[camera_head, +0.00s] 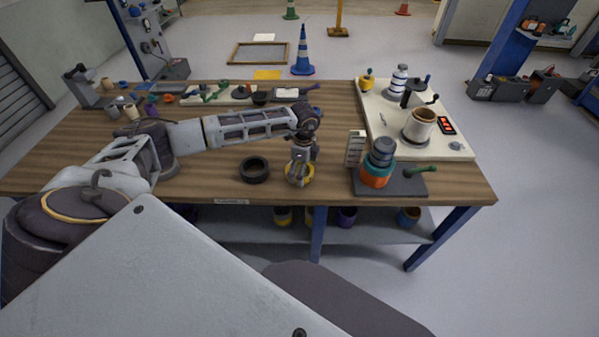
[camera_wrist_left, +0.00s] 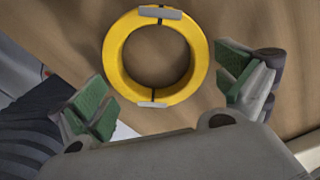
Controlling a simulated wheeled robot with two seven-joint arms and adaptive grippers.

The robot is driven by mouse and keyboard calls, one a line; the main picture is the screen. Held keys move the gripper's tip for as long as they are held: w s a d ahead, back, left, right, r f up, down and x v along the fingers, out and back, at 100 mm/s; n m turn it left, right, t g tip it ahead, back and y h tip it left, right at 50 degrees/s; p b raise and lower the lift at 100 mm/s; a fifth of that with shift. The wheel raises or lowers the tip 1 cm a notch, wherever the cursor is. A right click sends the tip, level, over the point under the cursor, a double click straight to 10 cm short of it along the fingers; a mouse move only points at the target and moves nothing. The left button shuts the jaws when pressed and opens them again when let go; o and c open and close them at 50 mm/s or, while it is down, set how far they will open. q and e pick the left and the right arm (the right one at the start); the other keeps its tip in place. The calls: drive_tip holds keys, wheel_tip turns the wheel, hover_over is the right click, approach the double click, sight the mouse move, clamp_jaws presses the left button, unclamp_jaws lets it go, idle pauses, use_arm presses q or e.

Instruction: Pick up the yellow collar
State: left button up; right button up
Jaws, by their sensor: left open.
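The yellow collar (camera_head: 307,176) is a ring lying flat on the wooden table in the head view. It also shows in the left wrist view (camera_wrist_left: 117,68), with two grey pieces on opposite sides of its rim. My left gripper (camera_head: 299,170) is over the collar in the head view and hides part of it. In the left wrist view the green-padded fingers (camera_wrist_left: 163,88) are wide apart, with the collar between and slightly beyond them. Nothing is held. My right gripper does not show.
A black ring (camera_head: 254,170) lies left of the collar. A dark base (camera_head: 405,185) with an orange and teal stack (camera_head: 375,177) stands to the right. A white board (camera_head: 380,121) with a cup (camera_head: 420,123) is behind.

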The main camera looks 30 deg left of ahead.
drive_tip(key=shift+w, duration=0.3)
use_arm(q)
drive_tip(key=c, duration=0.9)
drive_tip(key=shift+r, duration=0.1)
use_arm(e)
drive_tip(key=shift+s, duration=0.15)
use_arm(q)
drive_tip(key=shift+r, duration=0.75)
wheel_tip(320, 180, up, 8)
drive_tip(key=shift+r, duration=0.2)
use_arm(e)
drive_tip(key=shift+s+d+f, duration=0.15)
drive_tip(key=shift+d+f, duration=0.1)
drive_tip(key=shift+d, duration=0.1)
